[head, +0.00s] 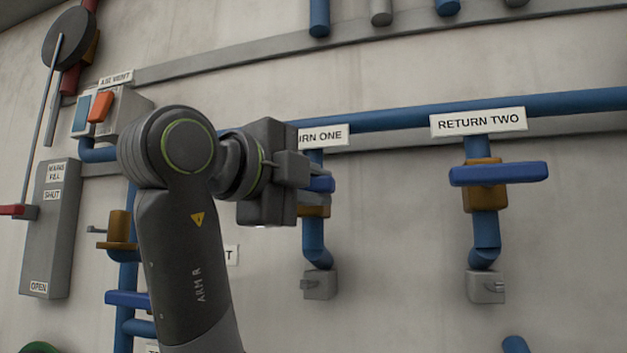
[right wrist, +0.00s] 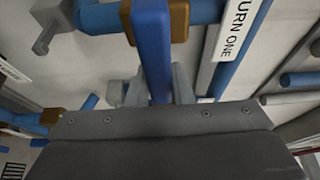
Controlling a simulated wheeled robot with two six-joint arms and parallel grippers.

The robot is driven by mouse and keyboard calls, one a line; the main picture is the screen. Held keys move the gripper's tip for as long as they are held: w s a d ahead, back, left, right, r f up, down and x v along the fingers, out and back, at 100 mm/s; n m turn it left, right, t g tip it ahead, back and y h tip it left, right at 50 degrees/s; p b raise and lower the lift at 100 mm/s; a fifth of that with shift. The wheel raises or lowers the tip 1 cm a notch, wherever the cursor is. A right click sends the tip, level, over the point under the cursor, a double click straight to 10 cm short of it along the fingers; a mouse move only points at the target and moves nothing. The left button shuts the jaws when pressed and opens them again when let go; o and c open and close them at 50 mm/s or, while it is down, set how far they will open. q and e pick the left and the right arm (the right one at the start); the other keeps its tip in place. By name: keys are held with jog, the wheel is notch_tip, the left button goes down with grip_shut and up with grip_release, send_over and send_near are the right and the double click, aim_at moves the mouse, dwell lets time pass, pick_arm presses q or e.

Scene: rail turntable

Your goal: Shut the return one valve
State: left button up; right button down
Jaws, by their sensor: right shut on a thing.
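The return one valve has a brown body (head: 316,206) on a vertical blue pipe, under a sign (head: 324,136) partly hidden by my right arm. Its blue handle (head: 322,184) pokes out to the right of my right gripper (head: 296,175). In the right wrist view the blue handle (right wrist: 150,45) runs between the two grey fingers (right wrist: 156,88), and they are shut on it. There the handle appears to lie across the blue pipe (right wrist: 98,17). My gripper hides much of the handle in the head view. My left gripper is not in view.
The return two valve (head: 484,190) stands to the right, its blue handle (head: 498,174) level across its pipe. An orange-switched box (head: 99,107) and a grey lever panel (head: 51,228) are at the left. Another blue handle (head: 128,299) sits low beside my arm. Wall between the valves is clear.

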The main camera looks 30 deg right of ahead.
dwell(0.4)
jog(key=c, duration=1.3)
grip_release()
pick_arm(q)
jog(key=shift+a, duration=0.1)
pick_arm(e)
jog(key=shift+f, duration=0.1)
